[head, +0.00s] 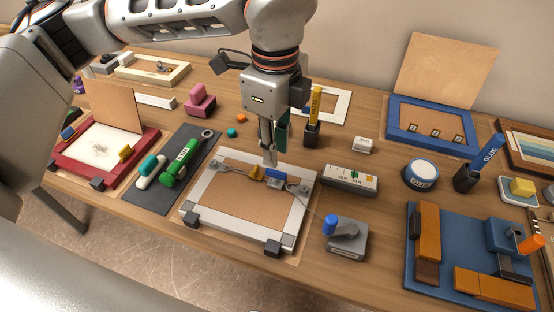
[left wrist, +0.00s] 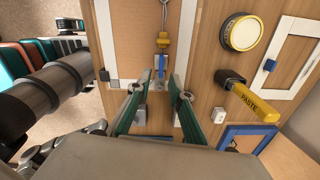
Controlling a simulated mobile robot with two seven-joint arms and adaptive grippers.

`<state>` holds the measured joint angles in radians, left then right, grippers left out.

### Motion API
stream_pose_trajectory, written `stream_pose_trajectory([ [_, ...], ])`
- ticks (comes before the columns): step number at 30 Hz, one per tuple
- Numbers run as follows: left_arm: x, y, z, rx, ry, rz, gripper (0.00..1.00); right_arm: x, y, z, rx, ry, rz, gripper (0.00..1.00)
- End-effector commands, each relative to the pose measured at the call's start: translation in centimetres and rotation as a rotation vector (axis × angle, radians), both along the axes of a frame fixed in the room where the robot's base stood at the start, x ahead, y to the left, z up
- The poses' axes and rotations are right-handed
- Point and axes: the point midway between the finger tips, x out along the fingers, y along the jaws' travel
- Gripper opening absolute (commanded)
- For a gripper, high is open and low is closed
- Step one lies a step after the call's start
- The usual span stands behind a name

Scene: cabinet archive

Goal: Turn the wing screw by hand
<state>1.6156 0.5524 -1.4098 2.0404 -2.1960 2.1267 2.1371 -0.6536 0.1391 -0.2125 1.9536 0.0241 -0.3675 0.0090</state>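A silver-grey picture frame (head: 200,200) with a brown backing lies face down near the table's front edge. A hanging wire runs across it, with a yellow piece (head: 257,172) and a blue piece (head: 275,175) near its middle. In the left wrist view the yellow piece (left wrist: 163,42) and blue piece (left wrist: 161,65) lie in line with the gap between my fingers. I cannot tell which part is the wing screw. My left gripper (head: 270,157) points down just above the frame's far side. Its green-sided fingers (left wrist: 162,84) are apart, with nothing visibly held. My right gripper is not in view.
A green tool (head: 180,163) lies on a dark mat to the left. A white labelled box (head: 350,180) and a grey block with a blue knob (head: 345,237) stand close on the right. A yellow paste tube (head: 315,105) stands behind. Bare wood shows between them.

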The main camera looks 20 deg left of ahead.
Motion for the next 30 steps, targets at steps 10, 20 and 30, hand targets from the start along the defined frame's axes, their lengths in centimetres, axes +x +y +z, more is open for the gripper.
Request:
stream_pose_trajectory([
  [10, 0.0, 0.0, -4.1, 0.000, 0.003, -0.001, 0.21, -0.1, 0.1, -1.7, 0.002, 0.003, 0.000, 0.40],
  [20, 0.0, 0.0, -5.2, 0.000, 0.001, 0.000, 0.21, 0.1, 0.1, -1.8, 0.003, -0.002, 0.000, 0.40],
  [30, 0.1, 0.0, -5.8, 0.000, 0.001, 0.000, 0.21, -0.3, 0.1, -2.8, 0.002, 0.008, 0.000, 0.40],
])
